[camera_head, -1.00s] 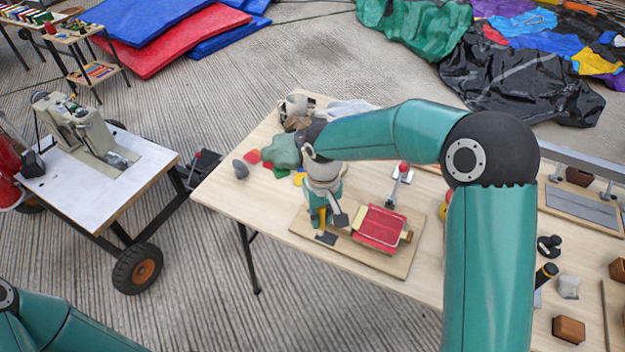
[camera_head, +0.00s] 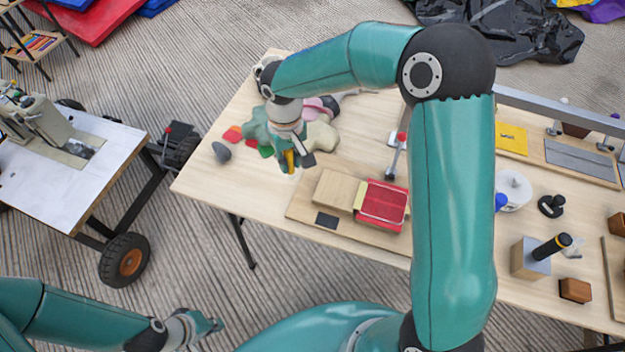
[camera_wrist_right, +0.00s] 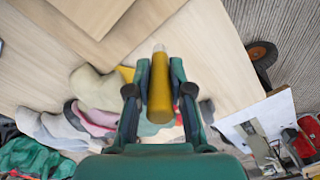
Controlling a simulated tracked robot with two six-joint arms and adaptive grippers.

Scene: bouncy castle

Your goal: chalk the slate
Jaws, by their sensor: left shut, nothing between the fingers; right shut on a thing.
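My right gripper (camera_head: 290,164) is shut on a yellow stick (camera_wrist_right: 159,88) with a pale tip, seen between its fingers in the right wrist view (camera_wrist_right: 158,100). It holds the stick over the left part of the workbench, behind a wooden board. A small dark rectangle (camera_head: 327,220) lies on that board (camera_head: 300,208); I cannot tell whether it is the slate. A larger grey flat panel (camera_head: 580,159) lies on another board at the right. My left gripper (camera_head: 212,325) is shut and empty, low at the left, away from the bench.
Coloured scraps (camera_head: 248,141) and a dark stone (camera_head: 221,152) lie at the bench's left. A block with a black-and-yellow handle (camera_head: 530,258) stands right. A white-topped cart (camera_head: 75,165) stands left.

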